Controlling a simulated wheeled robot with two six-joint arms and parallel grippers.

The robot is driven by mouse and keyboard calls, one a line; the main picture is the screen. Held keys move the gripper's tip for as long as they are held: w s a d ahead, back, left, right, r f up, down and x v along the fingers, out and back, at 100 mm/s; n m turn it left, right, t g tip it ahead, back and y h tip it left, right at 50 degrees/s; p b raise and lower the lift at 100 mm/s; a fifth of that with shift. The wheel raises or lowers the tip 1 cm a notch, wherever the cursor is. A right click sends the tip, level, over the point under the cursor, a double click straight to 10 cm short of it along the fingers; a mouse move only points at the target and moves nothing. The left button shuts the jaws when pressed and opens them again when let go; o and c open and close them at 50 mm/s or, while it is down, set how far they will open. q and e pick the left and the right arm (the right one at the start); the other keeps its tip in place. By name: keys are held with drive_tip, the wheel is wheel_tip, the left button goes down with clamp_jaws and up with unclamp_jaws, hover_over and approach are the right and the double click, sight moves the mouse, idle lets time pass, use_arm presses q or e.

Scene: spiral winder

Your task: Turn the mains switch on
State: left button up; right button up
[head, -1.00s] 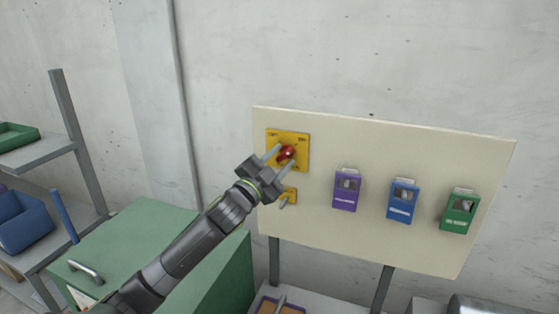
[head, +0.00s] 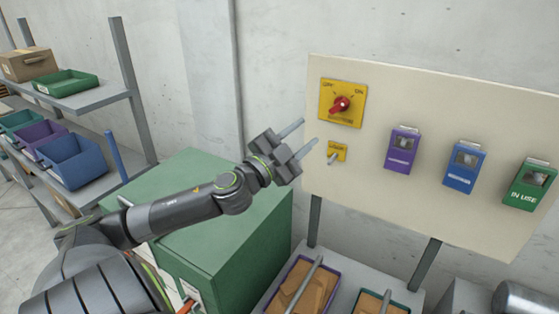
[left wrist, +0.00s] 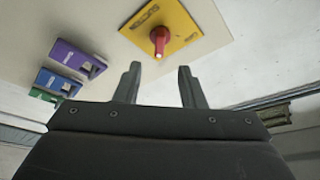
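The mains switch is a red knob (head: 341,104) on a yellow plate (head: 329,93) at the upper left of the cream panel. OFF is marked at the plate's upper left and ON at its upper right. The knob looks slanted, its upper end towards ON, but its exact setting is hard to tell. My left gripper (head: 310,131) is open and empty, left of and below the knob, apart from it. In the left wrist view the knob (left wrist: 160,39) shows beyond the two spread fingers (left wrist: 160,68). My right gripper is not in view.
A small yellow plate with a lever (head: 336,152) sits below the switch. Purple (head: 402,149), blue (head: 462,168) and green (head: 530,186) boxes hang to the right on the panel (head: 400,95). A green cabinet (head: 220,235) stands below my left arm. Shelves with bins are at left.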

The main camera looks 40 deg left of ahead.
use_arm(q)
drive_tip(key=v, duration=0.6)
drive_tip(key=shift+s, duration=0.3)
idle(0.4)
